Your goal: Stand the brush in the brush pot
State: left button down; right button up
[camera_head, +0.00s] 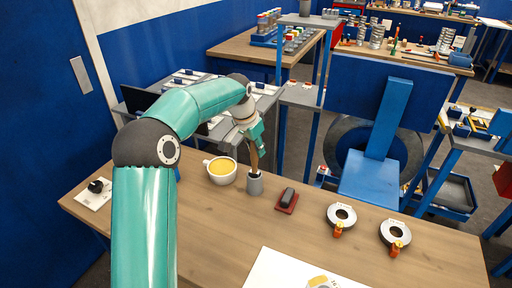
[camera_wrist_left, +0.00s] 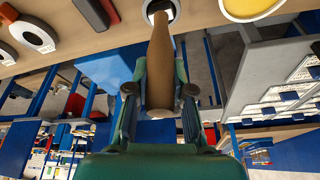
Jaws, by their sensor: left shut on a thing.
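My left gripper (camera_head: 253,138) is shut on the brown brush (camera_head: 254,160), directly above the grey brush pot (camera_head: 255,186). The brush points down, nearly upright, and its lower end is at the pot's mouth and appears to be inside it. In the left wrist view my gripper (camera_wrist_left: 160,92) has a green finger on each side of the brush (camera_wrist_left: 160,62). The brush runs up the picture to the pot's dark opening (camera_wrist_left: 173,11). How deep the tip sits is hidden. My right gripper is not in view.
A white cup with yellow contents (camera_head: 221,170) stands just left of the pot. A dark block on a red base (camera_head: 287,200) lies to the right. Two grey rings with orange parts (camera_head: 341,216) (camera_head: 395,233) and a white sheet (camera_head: 290,272) lie further along the wooden table (camera_head: 215,240).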

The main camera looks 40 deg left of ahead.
pick_arm(q)
jog(key=shift+f+b, duration=0.75)
jog(key=shift+f, duration=0.35)
jog(key=c, duration=0.9)
grip_release()
jog(key=shift+c, duration=0.2)
jog(key=shift+r, duration=0.15)
jog(key=v, duration=1.1)
jog(key=shift+r, duration=0.3)
jog(key=shift+s, duration=0.1)
